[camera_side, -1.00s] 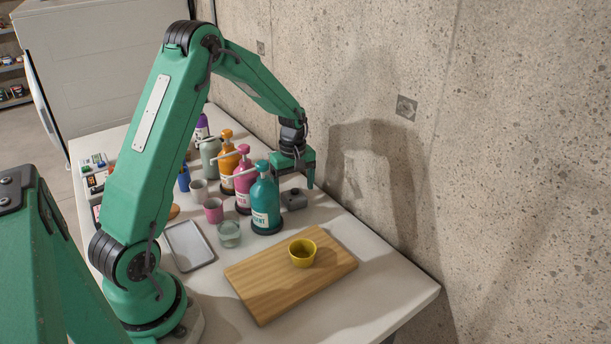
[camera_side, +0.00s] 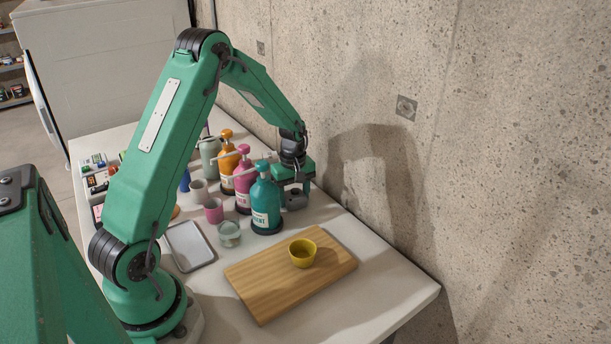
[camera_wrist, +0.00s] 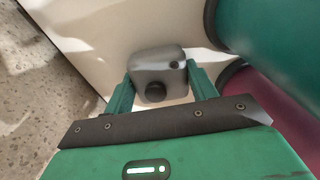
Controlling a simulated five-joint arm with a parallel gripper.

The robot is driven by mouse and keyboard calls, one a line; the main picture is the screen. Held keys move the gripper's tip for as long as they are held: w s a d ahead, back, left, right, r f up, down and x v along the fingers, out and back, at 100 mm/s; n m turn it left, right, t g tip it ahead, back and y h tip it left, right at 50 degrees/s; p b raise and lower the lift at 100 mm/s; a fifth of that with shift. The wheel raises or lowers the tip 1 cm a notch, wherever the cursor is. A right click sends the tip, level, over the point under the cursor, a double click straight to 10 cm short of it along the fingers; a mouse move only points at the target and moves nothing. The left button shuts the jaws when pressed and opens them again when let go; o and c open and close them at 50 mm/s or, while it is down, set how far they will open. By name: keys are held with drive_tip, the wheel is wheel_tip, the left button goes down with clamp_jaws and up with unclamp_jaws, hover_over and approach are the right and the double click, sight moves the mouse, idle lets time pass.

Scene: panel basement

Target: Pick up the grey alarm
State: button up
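The grey alarm (camera_wrist: 157,66) is a small rounded box with a dark round knob. In the wrist view it sits between the two fingers of my gripper (camera_wrist: 160,88), with a finger on each side and slim gaps showing. In the side view the alarm (camera_side: 295,199) rests on the table behind the teal pump bottle (camera_side: 264,203). My gripper (camera_side: 293,188) is lowered around it, fingers apart. The bottle hides part of the gripper.
The teal bottle (camera_wrist: 265,35) and a pink bottle (camera_wrist: 265,100) stand close on the right in the wrist view. The concrete wall (camera_wrist: 35,80) is on the left. A wooden board (camera_side: 265,285) with a yellow bowl (camera_side: 302,253) lies in front.

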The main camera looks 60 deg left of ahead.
sight(295, 196)
drive_tip(key=c, duration=0.5)
drive_tip(key=shift+r, duration=0.1)
drive_tip(key=shift+r, duration=0.7)
drive_tip(key=r, duration=0.1)
drive_tip(key=d+r, duration=0.1)
drive_tip(key=r, duration=0.1)
drive_tip(key=shift+r, duration=0.1)
drive_tip(key=d+r, duration=0.2)
drive_tip(key=d, duration=0.1)
drive_tip(key=s+d+r, duration=0.1)
drive_tip(key=d+r, duration=0.1)
drive_tip(key=d, duration=0.2)
drive_tip(key=d+r, duration=0.2)
drive_tip(key=d, duration=0.1)
drive_tip(key=shift+s+d+r, duration=0.15)
drive_tip(key=shift+s+d, duration=0.15)
drive_tip(key=shift+s, duration=0.05)
